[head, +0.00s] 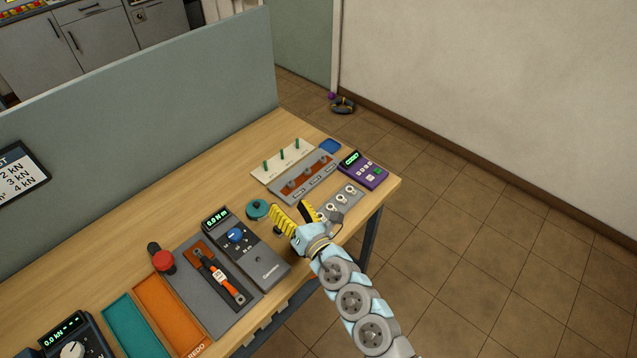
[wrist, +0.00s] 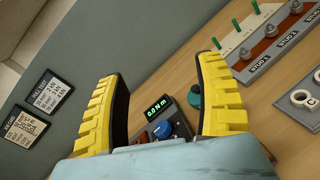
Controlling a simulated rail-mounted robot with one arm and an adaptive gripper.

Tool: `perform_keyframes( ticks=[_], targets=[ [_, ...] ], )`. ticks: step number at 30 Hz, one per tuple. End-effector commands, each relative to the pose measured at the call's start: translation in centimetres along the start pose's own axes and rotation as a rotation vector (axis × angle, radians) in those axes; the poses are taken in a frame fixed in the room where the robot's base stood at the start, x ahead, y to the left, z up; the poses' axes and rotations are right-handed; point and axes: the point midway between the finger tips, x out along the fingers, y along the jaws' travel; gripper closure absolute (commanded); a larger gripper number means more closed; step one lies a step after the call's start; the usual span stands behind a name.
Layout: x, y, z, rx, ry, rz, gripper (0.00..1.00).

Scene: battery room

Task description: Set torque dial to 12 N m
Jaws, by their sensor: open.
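The torque tester is a dark grey box with a blue dial (head: 236,235) and a green-lit display (head: 216,217). In the wrist view the display (wrist: 159,106) reads 0.0 N m, and the blue dial (wrist: 163,131) shows low between my fingers. The dial's exact pointer position is too small to read. My gripper (head: 289,208) has two yellow ribbed fingers, spread open and empty. It hangs above the bench to the right of the tester, apart from the dial. In the wrist view my gripper (wrist: 160,70) frames the tester, with its lower part hidden by my palm.
A torque wrench (head: 220,278) lies on a grey mat left of the tester. A stud rack (head: 303,178) and a purple meter (head: 363,170) are at the far end. A partition (head: 130,110) borders the bench.

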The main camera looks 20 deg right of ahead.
Motion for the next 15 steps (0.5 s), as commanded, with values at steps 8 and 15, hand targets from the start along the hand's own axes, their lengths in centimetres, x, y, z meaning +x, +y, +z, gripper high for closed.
perform_keyframes(
  ticks=[8,15],
  targets=[
    [0.3,-2.9,3.5,0.175,-0.137,-0.055,0.3],
    [0.4,-5.4,5.9,0.317,-0.244,-0.099,0.3]
  ],
)
